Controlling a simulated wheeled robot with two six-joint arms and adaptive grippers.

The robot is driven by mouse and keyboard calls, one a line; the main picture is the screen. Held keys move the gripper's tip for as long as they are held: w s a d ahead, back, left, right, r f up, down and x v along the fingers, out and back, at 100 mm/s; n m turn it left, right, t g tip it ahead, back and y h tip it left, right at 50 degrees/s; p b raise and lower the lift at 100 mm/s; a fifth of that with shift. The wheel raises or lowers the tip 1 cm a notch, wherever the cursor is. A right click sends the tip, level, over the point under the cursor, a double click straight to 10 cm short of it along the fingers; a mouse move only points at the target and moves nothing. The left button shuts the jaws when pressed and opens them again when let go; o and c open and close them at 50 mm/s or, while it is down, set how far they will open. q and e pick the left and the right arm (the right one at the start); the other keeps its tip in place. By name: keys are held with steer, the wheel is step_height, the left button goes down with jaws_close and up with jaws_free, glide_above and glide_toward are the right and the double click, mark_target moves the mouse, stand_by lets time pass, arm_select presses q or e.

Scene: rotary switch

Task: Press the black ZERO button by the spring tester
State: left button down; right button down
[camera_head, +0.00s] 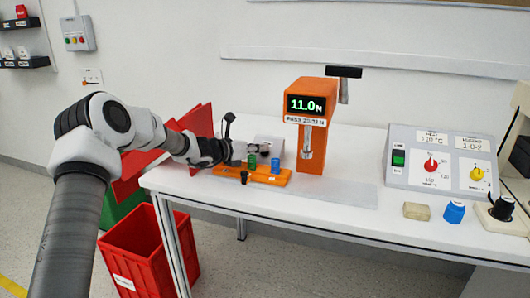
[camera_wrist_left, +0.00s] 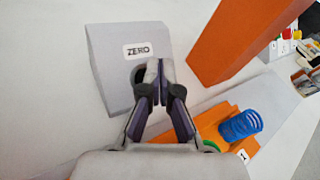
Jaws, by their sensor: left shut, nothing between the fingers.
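The grey ZERO box (camera_head: 270,141) stands on the white table left of the spring tester. In the left wrist view, its sloped face (camera_wrist_left: 112,60) carries the ZERO label (camera_wrist_left: 138,49). Below the label, a dark round button (camera_wrist_left: 138,74) shows only in part behind my fingertips. My left gripper (camera_head: 264,148) is shut and empty, its tips (camera_wrist_left: 158,68) over the button's right side. I cannot tell whether they touch it. The orange spring tester (camera_head: 311,150) reads 11.0 N. My right gripper is not in view.
An orange tray (camera_head: 225,171) holding a green spring (camera_head: 251,161) and a blue spring (camera_head: 275,165) lies close under my left gripper. A control panel (camera_head: 410,185) stands at right, with a tan block (camera_head: 416,211) and a blue knob (camera_head: 455,212) in front.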

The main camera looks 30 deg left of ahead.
arm_select(q)
steer(key=shift+s+d+r+p, duration=0.1)
steer(key=shift+s+r+p, duration=0.2)
steer(key=shift+s+r, duration=0.35)
steer(key=shift+s+d+r+p, duration=0.1)
steer(key=shift+s+r+p, duration=0.3)
steer(key=shift+s, duration=0.35)
steer(key=shift+s+r, duration=0.25)
steer(key=shift+r, duration=0.15)
steer(key=shift+w, duration=0.1)
